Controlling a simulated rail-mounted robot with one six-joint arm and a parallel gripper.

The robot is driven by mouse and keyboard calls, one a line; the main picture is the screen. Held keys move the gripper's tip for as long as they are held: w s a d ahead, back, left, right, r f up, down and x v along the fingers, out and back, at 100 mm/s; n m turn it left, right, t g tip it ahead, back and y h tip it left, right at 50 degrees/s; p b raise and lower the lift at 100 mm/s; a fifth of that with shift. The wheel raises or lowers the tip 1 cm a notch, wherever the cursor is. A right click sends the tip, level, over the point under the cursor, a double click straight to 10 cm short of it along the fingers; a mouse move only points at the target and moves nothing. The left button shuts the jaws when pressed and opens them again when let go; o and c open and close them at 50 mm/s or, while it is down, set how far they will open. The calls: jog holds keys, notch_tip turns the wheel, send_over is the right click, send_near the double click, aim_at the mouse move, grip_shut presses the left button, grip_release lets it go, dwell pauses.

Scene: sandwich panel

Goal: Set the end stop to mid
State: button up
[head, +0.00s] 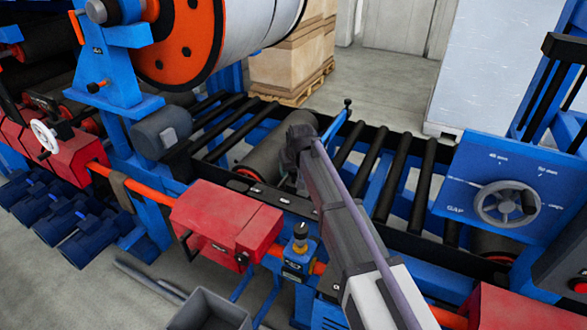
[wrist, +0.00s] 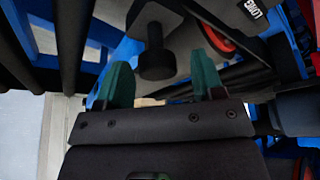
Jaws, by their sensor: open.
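A dark round knob on a short stem (wrist: 157,66), which looks like the end stop's handle, hangs from a grey plate (wrist: 184,40) in the wrist view. A label reading "LONG" or similar (wrist: 256,10) sits at the upper right, partly cut off. My gripper (wrist: 162,82) is open, with its green fingers on either side of the knob's line and nothing between them that I can see held. I cannot tell how far the knob is beyond the fingertips. In the head view my gripper (head: 300,145) is over the roller bed, its fingers hidden by my arm.
A blue bar with a dark ball end (head: 338,120) rises just right of my wrist. Black rollers (head: 385,180) lie around it. A red box (head: 226,220) and a yellow-ringed knob (head: 300,232) stand in front. A blue GAP panel with handwheel (head: 505,203) stands at the right.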

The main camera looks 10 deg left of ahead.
jog(key=p+v, duration=1)
jog(key=shift+r, duration=0.35)
jog(key=shift+s+d, duration=0.1)
jog(key=shift+s, duration=0.05)
jog(key=s+d+f+m+g+h+b, duration=0.1)
jog(key=s+d+f+m+g+b, duration=0.1)
jog(key=s+d, duration=2.2)
jog(key=s+f+m+g, duration=0.1)
jog(key=s+m+g, duration=0.1)
jog(key=m, duration=0.1)
jog(key=shift+h, duration=0.4)
jog(key=shift+d+f, duration=0.1)
